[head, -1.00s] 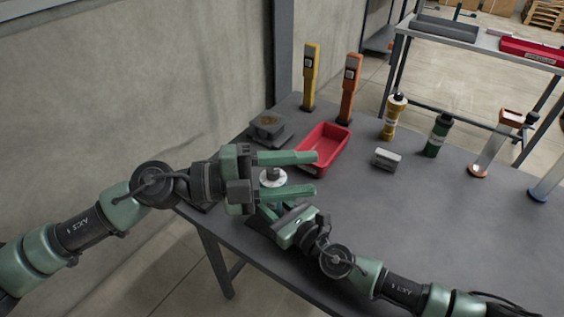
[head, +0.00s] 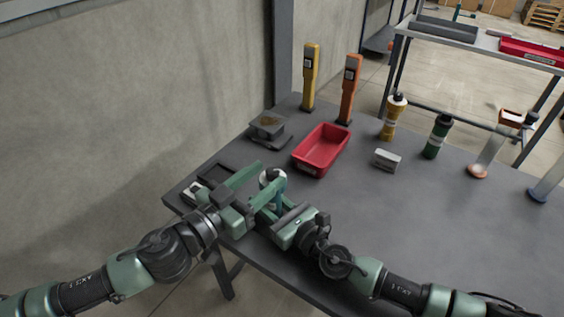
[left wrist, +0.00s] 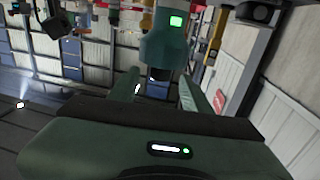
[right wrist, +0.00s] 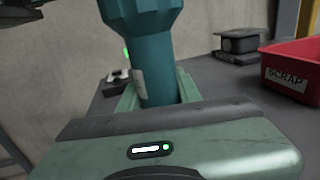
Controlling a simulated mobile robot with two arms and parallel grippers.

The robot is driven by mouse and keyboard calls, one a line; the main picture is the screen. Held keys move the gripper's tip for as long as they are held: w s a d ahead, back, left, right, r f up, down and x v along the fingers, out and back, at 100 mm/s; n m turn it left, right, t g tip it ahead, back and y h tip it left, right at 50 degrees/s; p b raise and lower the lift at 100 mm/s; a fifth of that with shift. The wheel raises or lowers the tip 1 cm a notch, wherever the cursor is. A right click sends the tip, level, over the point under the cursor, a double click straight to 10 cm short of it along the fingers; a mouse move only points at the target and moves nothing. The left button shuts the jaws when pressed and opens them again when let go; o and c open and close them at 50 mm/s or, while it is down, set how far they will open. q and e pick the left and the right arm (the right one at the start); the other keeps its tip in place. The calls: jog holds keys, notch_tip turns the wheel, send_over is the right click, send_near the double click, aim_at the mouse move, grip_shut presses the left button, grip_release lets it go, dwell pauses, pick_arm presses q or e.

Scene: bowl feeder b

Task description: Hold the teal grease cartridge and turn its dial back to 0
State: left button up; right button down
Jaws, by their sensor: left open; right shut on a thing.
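The dial's reading is too small to tell.
A red scrap bin (head: 321,150) stands behind the grippers, with a grey block on a plate (head: 268,127) to its left. A dark tray (head: 216,174) lies at the left edge. Yellow (head: 389,118) and green (head: 437,136) bottles stand right.

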pick_arm(q)
jog(key=x, duration=0.6)
grip_shut()
